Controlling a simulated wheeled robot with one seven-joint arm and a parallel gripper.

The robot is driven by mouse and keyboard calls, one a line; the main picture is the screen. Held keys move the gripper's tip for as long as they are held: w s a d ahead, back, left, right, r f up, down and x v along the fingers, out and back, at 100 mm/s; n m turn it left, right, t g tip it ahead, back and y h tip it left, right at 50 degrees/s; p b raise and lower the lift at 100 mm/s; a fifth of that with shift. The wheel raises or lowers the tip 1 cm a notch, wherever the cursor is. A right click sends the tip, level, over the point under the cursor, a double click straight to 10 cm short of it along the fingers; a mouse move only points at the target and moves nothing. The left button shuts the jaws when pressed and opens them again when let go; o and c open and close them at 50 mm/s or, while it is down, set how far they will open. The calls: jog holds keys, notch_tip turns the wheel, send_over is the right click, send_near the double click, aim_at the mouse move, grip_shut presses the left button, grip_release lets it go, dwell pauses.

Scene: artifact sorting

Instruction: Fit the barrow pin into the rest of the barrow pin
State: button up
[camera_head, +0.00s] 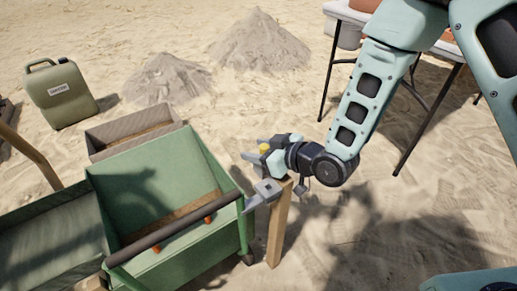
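My gripper (262,152) is in the middle of the picture, at the end of my pale teal arm. A small yellow-topped piece, which I take for the barrow pin (264,148), shows between its fingers; the rest of that piece is hidden. A gap between pin and bracket cannot be measured from this view.
A green cart (150,175) with a dark handle bar (170,227) stands close left of the post. A grey box (130,127) is behind it, and a green canister (60,92) is farther left. A table (350,12) stands at the back right. Sand is open at centre right.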

jog(key=shift+d, duration=0.1)
jog(key=p+v, duration=1.5)
jog(key=v, duration=0.2)
jog(key=shift+r, duration=0.2)
jog(key=shift+s, duration=0.1)
